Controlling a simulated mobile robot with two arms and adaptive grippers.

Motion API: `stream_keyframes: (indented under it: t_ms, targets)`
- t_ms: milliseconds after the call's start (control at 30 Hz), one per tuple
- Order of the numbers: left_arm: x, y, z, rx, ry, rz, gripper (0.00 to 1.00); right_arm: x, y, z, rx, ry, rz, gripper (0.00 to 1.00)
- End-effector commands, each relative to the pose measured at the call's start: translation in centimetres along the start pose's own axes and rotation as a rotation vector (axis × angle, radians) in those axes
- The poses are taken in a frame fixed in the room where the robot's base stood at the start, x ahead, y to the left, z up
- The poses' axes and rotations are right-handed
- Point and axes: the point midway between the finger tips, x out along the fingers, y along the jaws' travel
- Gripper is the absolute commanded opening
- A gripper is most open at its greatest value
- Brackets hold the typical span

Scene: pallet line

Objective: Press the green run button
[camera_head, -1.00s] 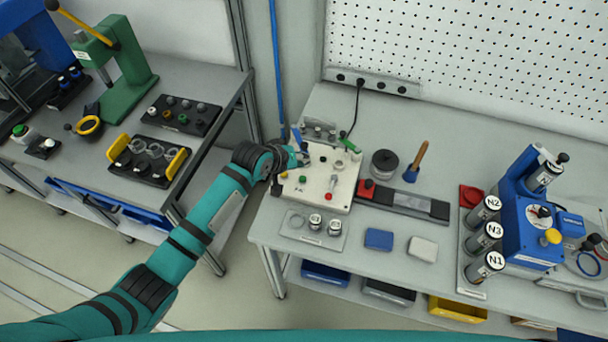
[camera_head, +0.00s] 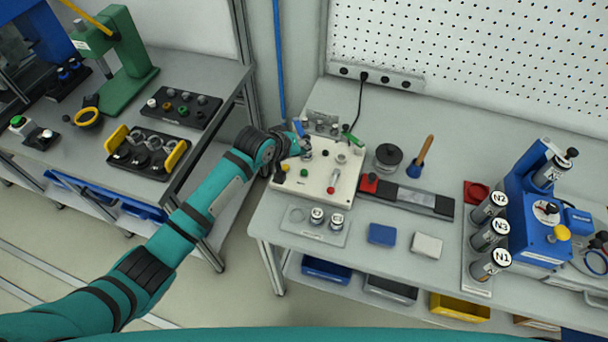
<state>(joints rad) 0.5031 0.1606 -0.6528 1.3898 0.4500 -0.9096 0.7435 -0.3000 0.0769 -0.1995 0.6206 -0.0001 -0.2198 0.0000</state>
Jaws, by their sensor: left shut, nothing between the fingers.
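A white control panel (camera_head: 318,194) sits on the middle bench. My left gripper (camera_head: 304,152) is over the back left part of the panel, behind the green button in the picture. It is shut and empty; its fingertips are small and partly hidden. I cannot tell whether it touches the panel. A second green button (camera_head: 17,120) is on a small box at the far left. My right gripper is not in view.
A tray with two cylinders (camera_head: 316,216) lies in front of the panel. A red and grey fixture (camera_head: 410,197), a dark round weight (camera_head: 388,157) and a wooden-handled tool (camera_head: 421,157) are to the right. The blue machine (camera_head: 535,220) stands further right.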

Motion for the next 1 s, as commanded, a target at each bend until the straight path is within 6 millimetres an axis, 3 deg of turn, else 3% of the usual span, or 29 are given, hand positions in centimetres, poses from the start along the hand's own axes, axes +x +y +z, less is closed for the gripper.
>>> stream_keyframes:
  t_ms: [33, 267, 500, 1000]
  targets:
    - [1.0, -0.8, 0.7, 0.001, 0.0, 0.0, 0.0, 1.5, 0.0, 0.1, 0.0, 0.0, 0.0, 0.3]
    - [3.1, -2.2, 2.3, 0.0, 0.0, 0.001, 0.0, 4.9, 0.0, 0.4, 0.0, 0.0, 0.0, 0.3]
    - [4.3, -3.1, 3.1, 0.0, 0.0, 0.001, 0.0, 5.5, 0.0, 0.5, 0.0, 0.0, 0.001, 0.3]
    - [4.4, -3.1, 3.2, 0.0, 0.0, 0.001, 0.0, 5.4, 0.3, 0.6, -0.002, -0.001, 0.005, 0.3]
